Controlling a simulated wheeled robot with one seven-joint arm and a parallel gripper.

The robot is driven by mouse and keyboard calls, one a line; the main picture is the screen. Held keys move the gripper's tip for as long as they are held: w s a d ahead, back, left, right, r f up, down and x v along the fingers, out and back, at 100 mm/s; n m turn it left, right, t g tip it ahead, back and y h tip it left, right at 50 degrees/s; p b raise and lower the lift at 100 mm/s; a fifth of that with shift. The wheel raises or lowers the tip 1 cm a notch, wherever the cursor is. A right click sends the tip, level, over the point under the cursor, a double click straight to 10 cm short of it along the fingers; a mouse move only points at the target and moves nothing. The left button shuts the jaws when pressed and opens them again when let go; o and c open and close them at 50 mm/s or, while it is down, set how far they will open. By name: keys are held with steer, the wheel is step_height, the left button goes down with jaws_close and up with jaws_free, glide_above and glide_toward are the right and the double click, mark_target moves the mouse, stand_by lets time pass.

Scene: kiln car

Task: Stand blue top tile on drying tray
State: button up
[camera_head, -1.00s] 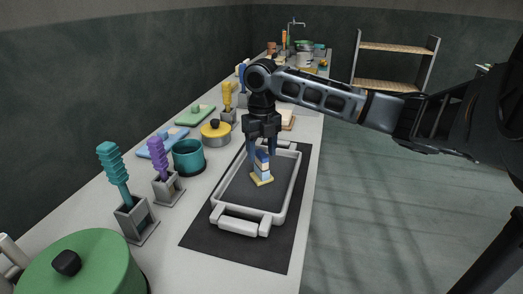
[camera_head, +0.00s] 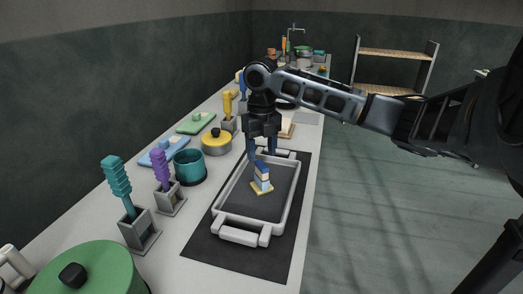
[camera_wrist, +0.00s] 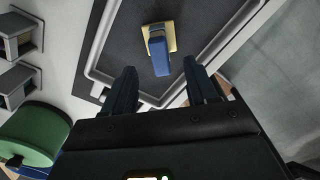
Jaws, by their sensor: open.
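The blue top tile (camera_head: 262,177) stands upright on a small yellow base on the dark floor of the drying tray (camera_head: 220,210). It has a blue top and white and blue bands below. In the wrist view, the tile (camera_wrist: 159,55) shows its blue top, with the yellow base under it. My gripper (camera_head: 263,158) is above the tray, just over the tile. In the wrist view, its two fingers (camera_wrist: 161,80) are spread apart with nothing between them, and the tile is beyond the fingertips. The tray has a pale rim and handles and lies on a dark mat.
Left of the tray stand a teal pot (camera_head: 188,167), a yellow pot (camera_head: 216,142), and holders with teal (camera_head: 117,185) and purple (camera_head: 162,170) handled tools. A green-lidded pot (camera_head: 95,270) is at the near left. A shelf (camera_head: 395,65) stands behind, with open floor at right.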

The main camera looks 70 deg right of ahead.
steer(key=shift+r+p, duration=0.55)
steer(key=shift+r, duration=0.35)
step_height(320, 180, up, 8)
steer(key=shift+b, duration=0.45)
steer(key=shift+f, duration=0.1)
